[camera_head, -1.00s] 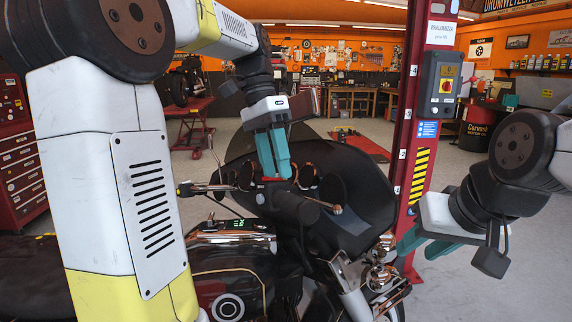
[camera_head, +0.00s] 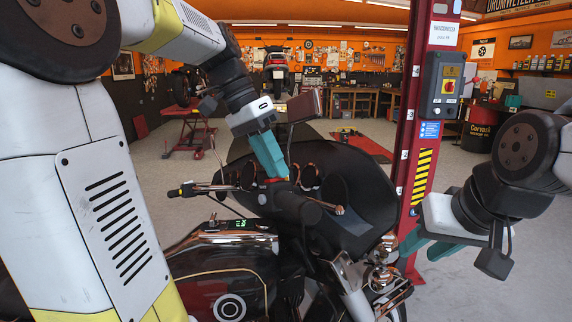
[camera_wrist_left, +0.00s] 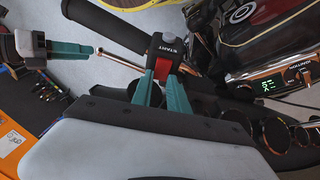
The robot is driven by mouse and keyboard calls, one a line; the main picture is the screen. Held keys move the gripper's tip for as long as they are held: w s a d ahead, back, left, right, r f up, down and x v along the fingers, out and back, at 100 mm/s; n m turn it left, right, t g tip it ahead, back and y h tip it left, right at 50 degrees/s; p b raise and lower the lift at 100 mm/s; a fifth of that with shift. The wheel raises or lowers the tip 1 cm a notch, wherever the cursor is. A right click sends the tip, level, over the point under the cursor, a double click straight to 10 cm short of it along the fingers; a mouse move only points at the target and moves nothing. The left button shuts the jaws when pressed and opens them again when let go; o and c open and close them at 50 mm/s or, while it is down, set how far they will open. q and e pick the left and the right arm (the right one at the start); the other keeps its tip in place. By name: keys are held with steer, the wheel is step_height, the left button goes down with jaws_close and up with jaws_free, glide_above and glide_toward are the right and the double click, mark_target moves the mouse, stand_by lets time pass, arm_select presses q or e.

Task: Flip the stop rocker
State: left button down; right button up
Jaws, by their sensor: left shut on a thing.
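The switch housing (camera_wrist_left: 167,45), marked START, sits on the motorcycle's handlebar. The red stop rocker (camera_wrist_left: 162,70) is on this housing, between the teal fingertips of my left gripper (camera_wrist_left: 158,82) in the left wrist view. My left gripper also shows in the head view (camera_head: 276,170), tilted, its tips down at the handlebar and shut on the rocker. The fingers hide part of the rocker, so I cannot tell which way it is set. My right gripper (camera_head: 420,252) is open and empty, right of the motorcycle.
The motorcycle tank (camera_head: 222,262) and a lit display (camera_head: 242,224) lie in front of the handlebar. A red lift post (camera_head: 420,130) with a control box (camera_head: 442,85) stands at the right. Open floor lies beyond the motorcycle.

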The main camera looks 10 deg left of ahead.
arm_select(q)
steer(key=c, duration=1.3)
jaws_free()
steer(key=v, duration=0.7)
steer(key=shift+a+r, duration=0.2)
steer(key=shift+r, duration=0.15)
